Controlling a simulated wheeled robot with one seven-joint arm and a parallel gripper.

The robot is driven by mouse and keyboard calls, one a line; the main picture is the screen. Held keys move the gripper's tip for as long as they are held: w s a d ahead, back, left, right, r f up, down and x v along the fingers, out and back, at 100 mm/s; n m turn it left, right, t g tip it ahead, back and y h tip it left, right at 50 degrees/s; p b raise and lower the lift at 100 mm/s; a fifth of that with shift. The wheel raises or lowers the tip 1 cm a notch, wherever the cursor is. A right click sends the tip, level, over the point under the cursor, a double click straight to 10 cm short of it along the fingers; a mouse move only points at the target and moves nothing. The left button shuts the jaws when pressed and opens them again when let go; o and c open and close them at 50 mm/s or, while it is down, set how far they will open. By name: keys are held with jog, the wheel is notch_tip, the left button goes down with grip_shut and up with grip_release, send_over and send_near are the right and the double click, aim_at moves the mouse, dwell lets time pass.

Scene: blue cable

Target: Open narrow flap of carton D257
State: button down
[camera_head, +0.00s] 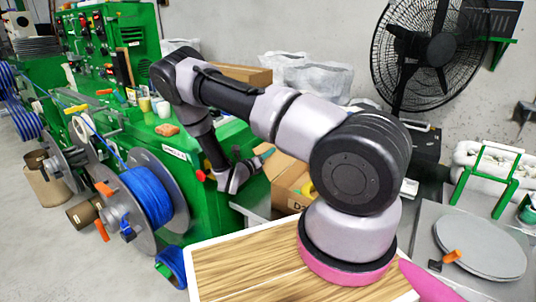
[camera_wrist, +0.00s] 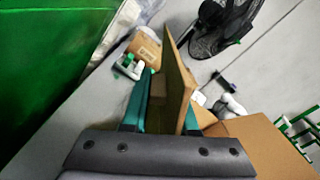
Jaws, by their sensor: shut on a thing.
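The brown cardboard carton (camera_head: 291,188) stands behind my arm in the head view, partly hidden by it; only the start of its label, "D2", shows. In the wrist view, a brown cardboard flap (camera_wrist: 178,78) stands up nearly edge-on between the teal fingers of my gripper (camera_wrist: 166,95), which is shut on it. More carton cardboard (camera_wrist: 268,140) shows at the lower right there. In the head view my gripper (camera_head: 264,157) is at the carton's left side, small and partly hidden. I cannot tell how far the flap is tilted. Something yellow shows inside the carton.
A green machine (camera_head: 192,148) with blue cable reels (camera_head: 150,195) stands left of the carton. A black fan (camera_head: 428,45) is behind at the right. White bags (camera_head: 325,75) and another cardboard box (camera_head: 243,74) lie behind my arm. A round grey plate (camera_head: 480,247) is at the right.

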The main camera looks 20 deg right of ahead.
jog(key=shift+a, duration=0.15)
jog(key=shift+s+r+m, duration=0.15)
jog(key=shift+m, duration=0.25)
jog(key=s+m, duration=0.1)
jog(key=d+r+m, duration=0.1)
jog(key=shift+s+d+r+m, duration=0.1)
jog(key=shift+s+d+m, duration=0.1)
jog(key=shift+s+m, duration=0.15)
jog(key=shift+s+d+r, duration=0.15)
jog(key=shift+s+d, duration=0.15)
jog(key=shift+s, duration=0.1)
jog(key=shift+r+m, duration=0.1)
jog(key=shift+m, duration=0.15)
